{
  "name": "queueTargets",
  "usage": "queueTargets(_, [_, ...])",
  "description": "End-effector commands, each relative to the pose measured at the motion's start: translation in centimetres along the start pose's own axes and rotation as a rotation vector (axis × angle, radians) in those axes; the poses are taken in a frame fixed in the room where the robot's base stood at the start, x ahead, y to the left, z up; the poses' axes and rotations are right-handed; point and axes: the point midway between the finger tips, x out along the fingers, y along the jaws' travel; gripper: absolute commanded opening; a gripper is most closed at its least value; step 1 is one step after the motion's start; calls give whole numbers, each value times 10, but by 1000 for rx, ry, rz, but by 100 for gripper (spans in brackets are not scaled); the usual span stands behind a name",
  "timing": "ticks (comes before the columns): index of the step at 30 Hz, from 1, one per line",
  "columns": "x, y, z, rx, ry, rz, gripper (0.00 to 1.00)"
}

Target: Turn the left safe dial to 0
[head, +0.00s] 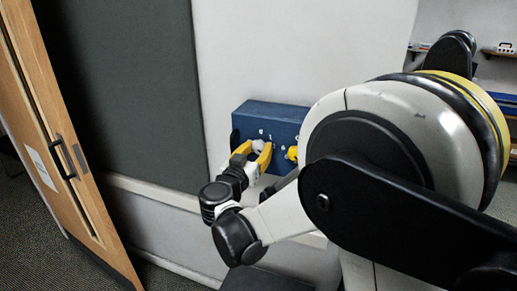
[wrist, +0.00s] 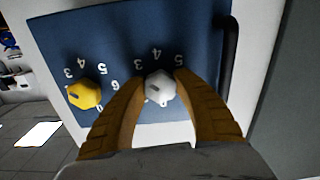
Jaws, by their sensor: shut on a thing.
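The blue safe (head: 285,115) is mounted at the wall, with two dials on its front. The left dial is white (head: 257,145); in the wrist view the white dial (wrist: 160,90) sits between my fingers. My gripper (head: 256,150) is shut on it, one yellow-orange finger on each side; the gripper also shows in the wrist view (wrist: 161,84). The other dial is yellow (head: 292,153); it stands beside my gripper, untouched, in the wrist view (wrist: 84,94). White numerals ring both dials, and my fingers hide some of them. I cannot read the white dial's setting clearly.
A black handle (wrist: 229,55) runs along the safe's edge near my finger. A dark board (head: 130,80) covers the wall at left, beside a wooden door (head: 55,130). Shelves (head: 500,53) stand at far right. The floor before the door is clear.

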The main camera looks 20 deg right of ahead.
Motion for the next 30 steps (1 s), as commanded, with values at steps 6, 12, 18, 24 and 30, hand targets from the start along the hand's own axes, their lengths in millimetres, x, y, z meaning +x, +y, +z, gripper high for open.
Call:
queueTargets(6, [0, 0, 1, -157, -1, 0, 5])
queueTargets(12, [0, 1, 1, -345, -1, 0, 5])
queueTargets(18, [0, 1, 1, -536, -1, 0, 5])
queueTargets(24, [0, 2, 0, -725, -1, 0, 5])
queueTargets(30, [0, 2, 0, -915, -2, 1, 5])
